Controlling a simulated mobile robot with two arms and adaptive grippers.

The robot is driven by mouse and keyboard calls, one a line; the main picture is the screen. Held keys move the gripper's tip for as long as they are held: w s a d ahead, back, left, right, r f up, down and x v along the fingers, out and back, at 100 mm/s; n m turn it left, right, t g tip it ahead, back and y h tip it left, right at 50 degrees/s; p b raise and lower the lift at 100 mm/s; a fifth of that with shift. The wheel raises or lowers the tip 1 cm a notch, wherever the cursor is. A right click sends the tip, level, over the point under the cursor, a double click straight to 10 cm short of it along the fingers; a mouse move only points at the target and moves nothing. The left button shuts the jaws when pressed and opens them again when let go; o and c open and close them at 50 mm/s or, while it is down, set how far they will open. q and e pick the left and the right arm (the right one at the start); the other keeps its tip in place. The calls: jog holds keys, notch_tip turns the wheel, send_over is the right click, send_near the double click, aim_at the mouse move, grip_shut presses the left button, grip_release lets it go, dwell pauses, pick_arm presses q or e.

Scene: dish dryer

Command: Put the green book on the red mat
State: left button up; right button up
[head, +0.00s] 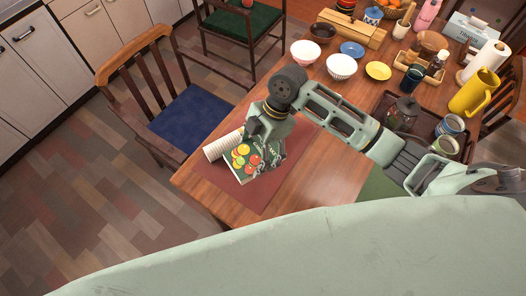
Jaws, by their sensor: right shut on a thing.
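The green book (241,166) has colourful round fruit or vegetables on its cover. It is at the left part of the red mat (266,192), near the table's corner. My right gripper (262,158) is shut on the book's right side and hides part of it. From this angle I cannot tell whether the book touches the mat or is held just above it. My left gripper is not in view.
A green mat (379,188) lies right. A blue-seated chair (192,117) stands at the table's left.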

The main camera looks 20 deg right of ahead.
jog(key=w+d+f, duration=0.1)
jog(key=d+f, duration=0.1)
jog(key=d, duration=0.1)
jog(key=shift+w, duration=0.4)
jog(key=shift+f+p, duration=0.35)
jog(key=shift+f, duration=1.65)
jog(key=shift+f, duration=0.1)
jog(key=o, duration=1)
jog(key=v, duration=1.2)
jog(key=shift+b, duration=0.4)
